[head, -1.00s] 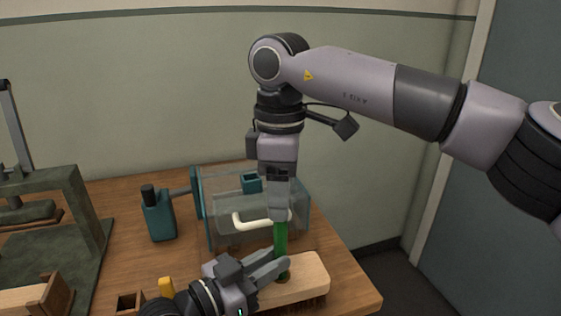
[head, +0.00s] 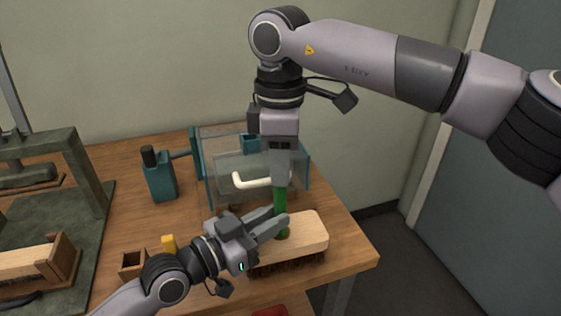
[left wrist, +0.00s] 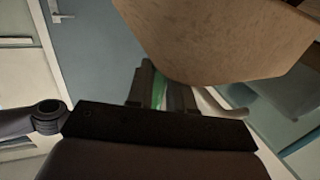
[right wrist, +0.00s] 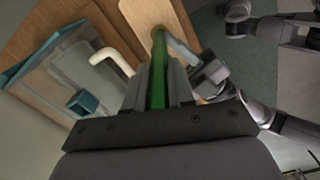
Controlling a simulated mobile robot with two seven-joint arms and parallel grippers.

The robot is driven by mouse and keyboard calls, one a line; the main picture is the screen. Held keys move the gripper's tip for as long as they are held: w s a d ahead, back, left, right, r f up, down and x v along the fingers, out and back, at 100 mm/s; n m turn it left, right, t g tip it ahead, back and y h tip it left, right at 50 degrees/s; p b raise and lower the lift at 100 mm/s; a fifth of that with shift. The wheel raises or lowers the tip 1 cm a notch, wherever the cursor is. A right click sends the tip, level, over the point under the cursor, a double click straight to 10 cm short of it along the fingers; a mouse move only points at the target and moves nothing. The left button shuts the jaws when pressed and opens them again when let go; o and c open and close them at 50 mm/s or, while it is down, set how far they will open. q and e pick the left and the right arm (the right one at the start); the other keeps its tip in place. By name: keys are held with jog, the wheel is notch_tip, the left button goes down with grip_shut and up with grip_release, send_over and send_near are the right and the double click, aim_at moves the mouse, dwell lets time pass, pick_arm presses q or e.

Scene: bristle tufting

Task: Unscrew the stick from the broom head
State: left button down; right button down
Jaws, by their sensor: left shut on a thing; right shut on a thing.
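The broom head (head: 305,232) is a pale wooden block with dark bristles below, near the right end of the table. It also shows close up in the left wrist view (left wrist: 215,35). The green stick (head: 281,200) stands upright in its top; the right wrist view shows it running between the fingers (right wrist: 158,75). My right gripper (head: 281,175) points straight down and is shut on the upper part of the stick. My left gripper (head: 280,222) comes in low from the left, its fingers shut around the stick's lower end just above the block. The joint itself is partly hidden by these fingers.
A clear-walled box (head: 215,170) with a white curved handle (head: 262,181) stands behind the broom head. A teal bottle-like device (head: 160,178) is left of it. A dark green press frame (head: 75,180) stands far left. The table's right edge is close to the broom head.

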jog(key=n, duration=0.3)
dwell(1.0)
jog(key=c, duration=1)
grip_release()
jog(key=shift+o, duration=0.2)
jog(key=shift+r, duration=0.15)
jog(key=shift+r, duration=2.1)
pick_arm(q)
jog(key=c, duration=0.9)
grip_release()
